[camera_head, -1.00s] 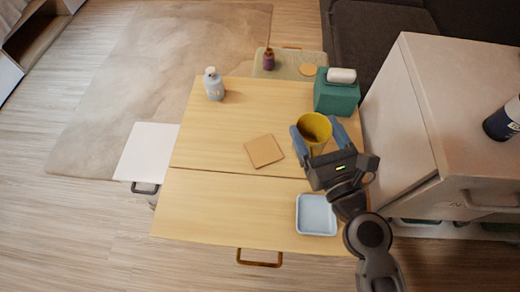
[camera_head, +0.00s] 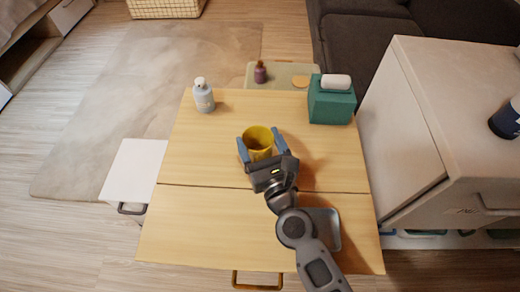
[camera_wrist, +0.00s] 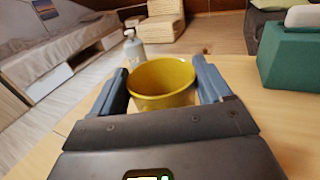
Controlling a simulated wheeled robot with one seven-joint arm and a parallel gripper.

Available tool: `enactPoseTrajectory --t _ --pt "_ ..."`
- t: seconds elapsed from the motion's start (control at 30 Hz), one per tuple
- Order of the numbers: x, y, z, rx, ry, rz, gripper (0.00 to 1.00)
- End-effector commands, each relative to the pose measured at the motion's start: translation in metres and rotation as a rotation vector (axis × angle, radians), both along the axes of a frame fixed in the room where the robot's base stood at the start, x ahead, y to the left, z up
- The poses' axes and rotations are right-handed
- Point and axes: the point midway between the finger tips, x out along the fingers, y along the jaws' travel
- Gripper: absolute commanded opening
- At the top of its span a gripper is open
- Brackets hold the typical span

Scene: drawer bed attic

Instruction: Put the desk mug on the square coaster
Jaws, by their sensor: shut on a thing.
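The yellow desk mug (camera_head: 258,139) is between the two fingers of my gripper (camera_head: 260,150), mouth up and about upright. In the wrist view the mug (camera_wrist: 162,82) fills the space between the blue-grey finger pads of my gripper (camera_wrist: 165,92). I cannot tell whether its base touches the table. The square coaster does not show in the current views; the mug and my gripper cover the part of the table where it lay.
The wooden table (camera_head: 190,225) is clear on its left. A pump bottle (camera_head: 204,97) stands at its back left and a green tissue box (camera_head: 332,100) at its back right. A blue-grey tray (camera_head: 327,228) lies partly behind my arm. A white cabinet (camera_head: 405,150) stands at right.

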Motion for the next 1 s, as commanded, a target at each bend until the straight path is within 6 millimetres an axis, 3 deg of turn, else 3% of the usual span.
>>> enactPoseTrajectory --t 0.03,0.1,0.57,0.6,0.8,1.0 --pt "0.0001 0.0003 -0.0128 -0.002 -0.002 0.0 0.41" --pt "0.0001 0.0004 -0.0187 -0.001 -0.001 0.0 0.41" --pt "0.0004 -0.0005 -0.0227 0.0 -0.001 -0.001 0.41" --pt "0.0002 -0.0005 -0.0213 0.0 0.0 -0.001 0.82" --pt "0.0001 -0.0005 -0.0213 -0.001 0.0 0.0 1.0" --pt "0.0001 -0.0005 -0.021 -0.001 0.0 0.0 1.0"
